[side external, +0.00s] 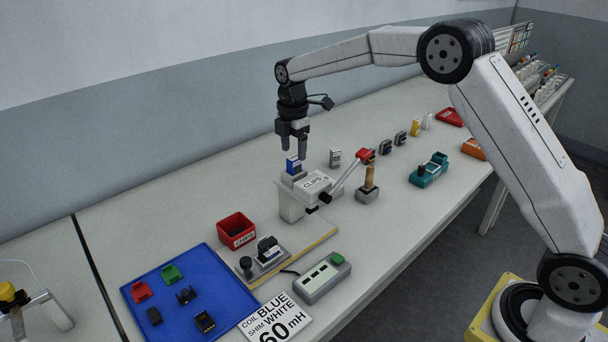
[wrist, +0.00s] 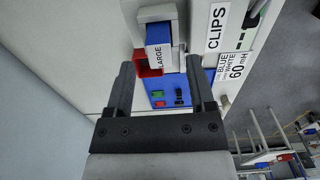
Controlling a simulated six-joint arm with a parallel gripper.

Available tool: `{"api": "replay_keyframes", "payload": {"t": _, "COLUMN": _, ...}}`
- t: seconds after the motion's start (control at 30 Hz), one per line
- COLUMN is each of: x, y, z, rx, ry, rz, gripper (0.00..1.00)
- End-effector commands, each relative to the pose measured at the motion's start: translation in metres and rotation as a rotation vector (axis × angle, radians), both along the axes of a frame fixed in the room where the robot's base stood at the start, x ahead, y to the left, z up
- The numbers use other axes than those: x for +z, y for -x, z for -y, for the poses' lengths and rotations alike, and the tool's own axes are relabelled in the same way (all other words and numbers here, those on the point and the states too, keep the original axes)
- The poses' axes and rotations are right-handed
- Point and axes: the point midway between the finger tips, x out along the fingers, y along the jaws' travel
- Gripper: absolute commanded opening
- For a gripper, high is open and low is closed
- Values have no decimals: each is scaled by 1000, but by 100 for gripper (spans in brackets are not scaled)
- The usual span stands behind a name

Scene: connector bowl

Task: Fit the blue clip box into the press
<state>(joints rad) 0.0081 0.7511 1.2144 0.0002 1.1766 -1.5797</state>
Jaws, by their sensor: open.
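The blue clip box (side external: 293,166) stands upright in the top of the grey press (side external: 292,203), which has a "CLIPS" label. In the wrist view the box (wrist: 159,36) has a white "LARGE" label and its lower part is hidden by the press; how deep it sits I cannot tell. My gripper (side external: 292,148) points down just above the box and is open. In the wrist view its fingers (wrist: 160,68) are apart, one on each side of the box's line, with nothing held between them.
The press lever with its red knob (side external: 365,155) rises right of the press. A grey-white box (side external: 335,157) stands behind it. A red bin (side external: 237,230), a blue tray (side external: 190,310) with small parts and a button box (side external: 322,279) lie in front.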

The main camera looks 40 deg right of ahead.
Motion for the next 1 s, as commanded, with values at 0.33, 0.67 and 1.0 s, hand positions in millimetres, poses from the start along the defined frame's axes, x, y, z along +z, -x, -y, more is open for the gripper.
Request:
{"api": "replay_keyframes", "payload": {"t": 0.33, "x": 58, "y": -1, "z": 0, "rx": 0, "ry": 0, "rz": 4, "gripper": 70}}
{"api": "replay_keyframes", "payload": {"t": 0.67, "x": 84, "y": 0, "z": 0, "rx": 0, "ry": 0, "rz": 2, "gripper": 70}}
{"api": "replay_keyframes", "payload": {"t": 1.0, "x": 85, "y": 0, "z": 0, "rx": 0, "ry": 0, "rz": 1, "gripper": 70}}
